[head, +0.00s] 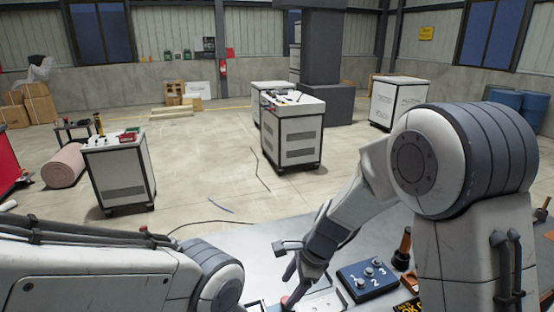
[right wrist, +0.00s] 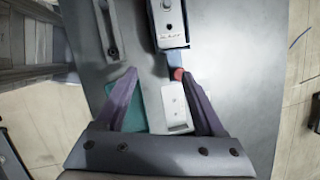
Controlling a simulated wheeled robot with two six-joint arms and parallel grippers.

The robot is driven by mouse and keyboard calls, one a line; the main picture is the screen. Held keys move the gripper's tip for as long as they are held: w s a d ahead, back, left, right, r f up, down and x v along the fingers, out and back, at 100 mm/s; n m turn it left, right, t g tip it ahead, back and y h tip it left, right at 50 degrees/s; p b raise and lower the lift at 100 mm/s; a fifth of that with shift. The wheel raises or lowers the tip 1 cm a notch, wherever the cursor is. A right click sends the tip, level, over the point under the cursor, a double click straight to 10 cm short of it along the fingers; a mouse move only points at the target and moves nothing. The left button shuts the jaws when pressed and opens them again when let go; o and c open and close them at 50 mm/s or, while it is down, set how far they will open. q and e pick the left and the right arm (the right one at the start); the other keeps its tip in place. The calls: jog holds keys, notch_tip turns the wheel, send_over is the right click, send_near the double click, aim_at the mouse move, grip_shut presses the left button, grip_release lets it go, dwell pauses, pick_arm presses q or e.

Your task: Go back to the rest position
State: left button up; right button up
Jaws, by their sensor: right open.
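A blue box (head: 350,272) with numbered switches sits on the table right of the right gripper. A dark-handled tool (head: 404,243) stands behind it. A grey-white box device (right wrist: 168,22) lies beyond the fingers. White wheeled cabinets (head: 293,135) stand on the floor, clear of the table.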

jog(key=s+r+n+h, duration=0.1)
jog(key=s+r+n, duration=0.2)
jog(key=s+n, duration=0.8)
jog(key=s+r+n+g+h, duration=0.1)
jog(key=s+r+n, duration=0.3)
jog(key=s+n, duration=0.8)
jog(key=shift+d+r+n+h, duration=0.3)
jog(key=shift+d+n+h, duration=0.2)
jog(key=shift+n, duration=0.2)
jog(key=shift+a, duration=0.15)
